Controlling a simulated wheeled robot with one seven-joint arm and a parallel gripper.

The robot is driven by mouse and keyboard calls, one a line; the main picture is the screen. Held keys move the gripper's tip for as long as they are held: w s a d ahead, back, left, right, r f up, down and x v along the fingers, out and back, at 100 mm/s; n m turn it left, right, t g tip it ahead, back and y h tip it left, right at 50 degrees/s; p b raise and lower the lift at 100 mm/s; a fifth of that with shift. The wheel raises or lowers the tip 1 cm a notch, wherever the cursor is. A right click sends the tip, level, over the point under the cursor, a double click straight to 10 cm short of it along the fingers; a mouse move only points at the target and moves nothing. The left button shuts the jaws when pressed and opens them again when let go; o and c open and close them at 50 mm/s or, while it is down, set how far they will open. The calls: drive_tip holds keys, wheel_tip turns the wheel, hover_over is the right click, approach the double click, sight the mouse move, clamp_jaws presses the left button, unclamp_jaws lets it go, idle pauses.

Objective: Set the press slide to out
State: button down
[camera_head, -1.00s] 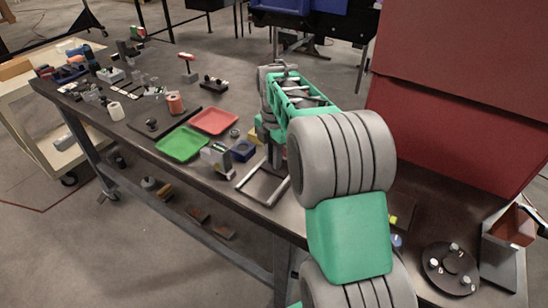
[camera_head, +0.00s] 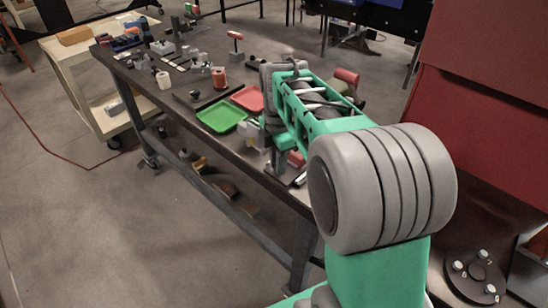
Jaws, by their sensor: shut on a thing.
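My gripper (camera_head: 279,163) points down over the near edge of the long dark table, at the end of my green and grey arm. Its fingertips are small in the head view and partly hidden by the arm. A pale metal rail frame, which looks like the press slide (camera_head: 299,181), lies just right of the fingertips. A small red part (camera_head: 296,158) shows beside them. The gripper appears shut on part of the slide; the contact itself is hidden. I cannot tell the slide's position.
A green tray (camera_head: 221,118) and a red tray (camera_head: 247,98) lie left of my gripper. A large red panel (camera_head: 480,130) and a dark round plate with pegs (camera_head: 475,278) are at the right.

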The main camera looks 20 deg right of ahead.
drive_tip(key=shift+a, duration=0.1)
drive_tip(key=c, duration=1.8)
unclamp_jaws()
drive_tip(key=o, duration=0.3)
drive_tip(key=shift+s+a, duration=0.1)
drive_tip(key=shift+a, duration=0.1)
drive_tip(key=shift+o, duration=1)
drive_tip(key=shift+d, duration=0.15)
wheel_tip(320, 180, up, 8)
drive_tip(key=shift+f, duration=0.1)
